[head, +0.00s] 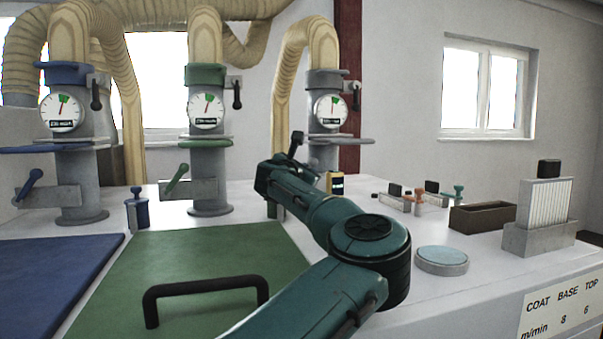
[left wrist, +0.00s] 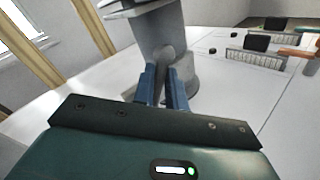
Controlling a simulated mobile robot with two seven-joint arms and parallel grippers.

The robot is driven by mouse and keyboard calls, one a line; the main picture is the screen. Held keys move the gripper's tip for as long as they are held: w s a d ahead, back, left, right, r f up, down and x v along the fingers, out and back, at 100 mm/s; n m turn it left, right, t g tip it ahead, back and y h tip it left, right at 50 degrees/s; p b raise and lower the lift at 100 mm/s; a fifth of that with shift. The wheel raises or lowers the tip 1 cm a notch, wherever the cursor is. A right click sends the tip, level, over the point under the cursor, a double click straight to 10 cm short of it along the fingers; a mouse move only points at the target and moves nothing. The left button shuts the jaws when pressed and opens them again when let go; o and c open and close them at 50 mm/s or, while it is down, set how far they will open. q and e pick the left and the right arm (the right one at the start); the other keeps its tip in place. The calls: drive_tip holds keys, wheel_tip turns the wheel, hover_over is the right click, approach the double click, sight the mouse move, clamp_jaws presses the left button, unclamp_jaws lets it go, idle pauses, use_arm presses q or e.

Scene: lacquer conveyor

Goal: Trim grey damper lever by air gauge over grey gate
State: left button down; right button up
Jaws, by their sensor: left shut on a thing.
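The grey duct column (head: 328,148) stands at the back, with its air gauge (head: 331,110) above the flat grey gate plate (head: 350,141). The gauge needle points up and slightly right, by the green sector; its exact reading is too small to tell. My left gripper (left wrist: 166,88) has its blue fingers closed on the grey damper lever (left wrist: 165,62), low in front of the column. In the head view my left arm covers the lever's bracket, and the fingertips cannot be made out. My right gripper is in neither view.
Blue (head: 70,155) and green (head: 208,160) columns with their own gauges and levers stand to the left. A green lid with a black handle (head: 205,287) lies in front. A brown box (head: 485,217), a round pad (head: 442,258) and a panel rack (head: 540,240) are at right.

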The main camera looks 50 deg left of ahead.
use_arm(q)
drive_tip(key=shift+s+a+f+n, duration=0.1)
drive_tip(key=shift+s+f+n, duration=0.1)
drive_tip(key=shift+n, duration=0.1)
drive_tip(key=c, duration=1.4)
unclamp_jaws()
drive_tip(key=shift+s+r, duration=0.1)
drive_tip(key=shift+r, duration=0.1)
drive_tip(key=shift+c, duration=0.2)
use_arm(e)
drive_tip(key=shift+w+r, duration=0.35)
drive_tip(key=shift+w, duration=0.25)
